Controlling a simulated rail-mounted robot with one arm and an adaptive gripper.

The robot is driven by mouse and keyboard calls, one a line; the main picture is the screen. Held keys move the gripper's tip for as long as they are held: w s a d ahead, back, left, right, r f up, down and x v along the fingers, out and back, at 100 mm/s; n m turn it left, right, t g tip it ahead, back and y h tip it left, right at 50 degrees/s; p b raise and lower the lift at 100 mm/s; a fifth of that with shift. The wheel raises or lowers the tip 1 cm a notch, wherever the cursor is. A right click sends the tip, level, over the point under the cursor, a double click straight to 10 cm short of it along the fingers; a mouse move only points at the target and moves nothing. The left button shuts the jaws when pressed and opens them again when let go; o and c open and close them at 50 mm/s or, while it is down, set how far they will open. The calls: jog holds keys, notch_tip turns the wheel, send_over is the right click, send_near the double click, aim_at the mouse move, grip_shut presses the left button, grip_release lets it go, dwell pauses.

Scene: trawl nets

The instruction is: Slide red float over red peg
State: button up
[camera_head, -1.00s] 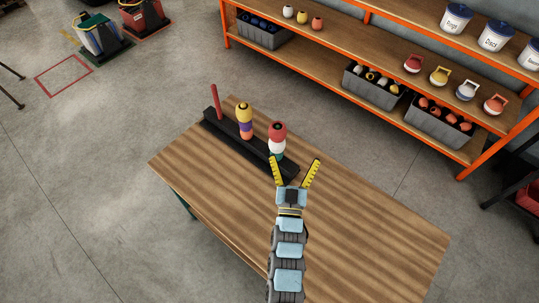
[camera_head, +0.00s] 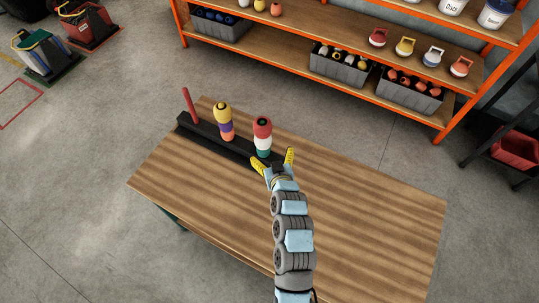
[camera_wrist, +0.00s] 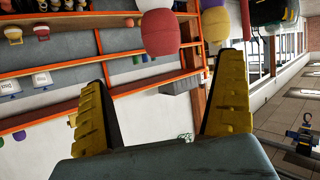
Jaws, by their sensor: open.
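The red float (camera_head: 262,123) tops a stack on the right peg of a black rack, above a white float (camera_head: 263,139) and a teal float (camera_head: 263,153). The red peg (camera_head: 189,105) stands bare at the rack's left end. A middle stack has a yellow float (camera_head: 222,107) above purple and orange ones. My gripper (camera_head: 273,158) is open and empty, just in front of the right stack. In the wrist view, which looks upside down, the red float (camera_wrist: 159,33) shows beyond and between the open fingers, near the top edge.
The black rack (camera_head: 205,133) runs along the far left edge of the wooden table (camera_head: 350,210), whose right part is clear. Behind it stands an orange-framed shelf with grey bins (camera_head: 410,96), handled weights and labelled white pots.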

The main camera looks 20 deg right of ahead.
aim_at(263, 129)
jog(key=shift+p+x, duration=1.05)
jog(key=shift+x, duration=4.05)
jog(key=shift+b+x, duration=0.55)
jog(key=shift+x, duration=2.8)
jog(key=c, duration=1.2)
jog(key=shift+r+p, duration=3.5)
jog(key=shift+r, duration=1.2)
jog(key=shift+c, duration=0.3)
